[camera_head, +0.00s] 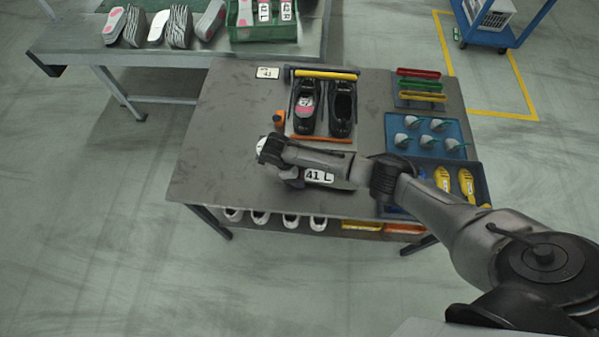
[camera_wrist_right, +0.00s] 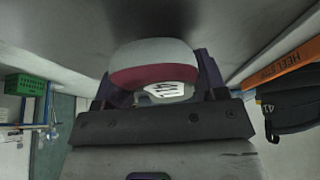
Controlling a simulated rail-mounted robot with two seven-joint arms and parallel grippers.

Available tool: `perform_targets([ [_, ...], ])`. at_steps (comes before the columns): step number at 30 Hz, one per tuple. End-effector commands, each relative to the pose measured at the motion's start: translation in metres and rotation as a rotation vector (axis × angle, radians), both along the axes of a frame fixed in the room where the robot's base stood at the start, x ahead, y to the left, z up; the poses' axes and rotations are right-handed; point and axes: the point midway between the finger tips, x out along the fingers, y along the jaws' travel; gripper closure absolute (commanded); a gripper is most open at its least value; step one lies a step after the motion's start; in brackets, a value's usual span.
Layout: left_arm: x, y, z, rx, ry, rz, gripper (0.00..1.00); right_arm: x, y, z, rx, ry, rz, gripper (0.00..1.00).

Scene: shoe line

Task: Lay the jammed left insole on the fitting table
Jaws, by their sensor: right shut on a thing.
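My right gripper (camera_head: 272,152) is over the front-left part of the grey fitting table (camera_head: 225,130). My forearm covers part of the insole. In the right wrist view the insole (camera_wrist_right: 155,52) shows a pale end, a dark red band and part of its label between the fingers (camera_wrist_right: 155,90). I cannot tell whether it touches the table. Two black shoes stand in a holder behind; the left shoe (camera_head: 305,115) has a pink patch and white label inside, the right shoe (camera_head: 342,100) looks dark inside. My left gripper is out of view.
An orange heel stop bar (camera_wrist_right: 285,62) lies near the gripper. A size card (camera_head: 268,72) lies at the back. The table's left side is clear. A second bench (camera_head: 180,52) with insoles stands back left.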

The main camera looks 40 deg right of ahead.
Motion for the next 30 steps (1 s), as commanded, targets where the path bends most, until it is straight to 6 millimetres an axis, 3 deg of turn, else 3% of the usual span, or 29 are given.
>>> perform_targets([
  [12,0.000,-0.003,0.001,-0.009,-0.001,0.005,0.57,0.000,0.000,-0.010,0.000,-0.001,-0.001,0.57],
  [13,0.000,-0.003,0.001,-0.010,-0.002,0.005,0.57,0.000,0.000,-0.011,0.000,0.000,-0.001,0.34],
  [20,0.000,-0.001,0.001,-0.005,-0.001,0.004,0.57,-0.002,0.000,-0.012,0.000,0.002,0.001,0.12],
  [30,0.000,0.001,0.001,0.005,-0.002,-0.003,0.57,-0.003,0.002,-0.013,0.002,0.007,0.003,0.09],
])
